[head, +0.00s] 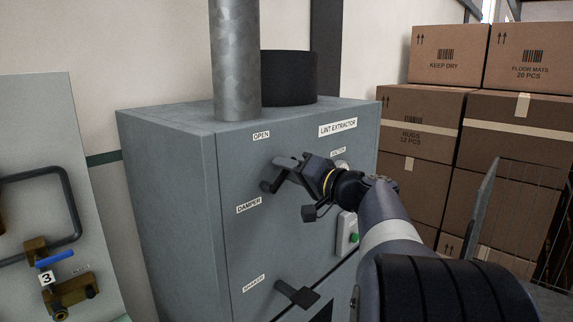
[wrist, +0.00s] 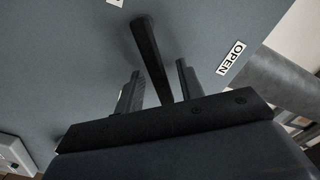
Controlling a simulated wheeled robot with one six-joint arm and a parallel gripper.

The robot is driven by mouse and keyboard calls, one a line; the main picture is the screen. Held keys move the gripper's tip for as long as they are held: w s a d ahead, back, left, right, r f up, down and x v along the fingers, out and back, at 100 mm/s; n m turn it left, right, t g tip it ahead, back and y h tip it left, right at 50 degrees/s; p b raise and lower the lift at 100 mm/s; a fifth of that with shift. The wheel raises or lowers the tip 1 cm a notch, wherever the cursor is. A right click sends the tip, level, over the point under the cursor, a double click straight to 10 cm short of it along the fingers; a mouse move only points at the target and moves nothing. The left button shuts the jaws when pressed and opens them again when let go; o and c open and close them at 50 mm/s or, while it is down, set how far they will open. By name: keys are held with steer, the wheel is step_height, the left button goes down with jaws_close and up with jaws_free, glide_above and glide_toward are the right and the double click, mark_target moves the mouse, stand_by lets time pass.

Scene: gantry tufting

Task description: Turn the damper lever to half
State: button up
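The damper lever is a black bar on the front of the grey lint extractor cabinet (head: 165,200). In the wrist view the lever (wrist: 153,58) runs between my two fingers, with a gap on each side. My gripper (wrist: 160,85) is open around it, and neither finger visibly touches it. In the head view my gripper (head: 279,173) is at the upper cabinet front, below the OPEN label (head: 261,135) and above right of the DAMPER label (head: 249,205). There my fingers hide most of the lever, so its exact angle is hard to tell.
A second black handle (head: 297,293) sits lower on the cabinet by another label. Stacked cartons (head: 420,150) and a wire cage (head: 530,215) stand at the right. A panel with pipes (head: 40,120) is at the left.

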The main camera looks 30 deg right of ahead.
steer(key=shift+w+a, duration=0.1)
steer(key=shift+w, duration=0.15)
steer(key=shift+c, duration=0.5)
jaws_close()
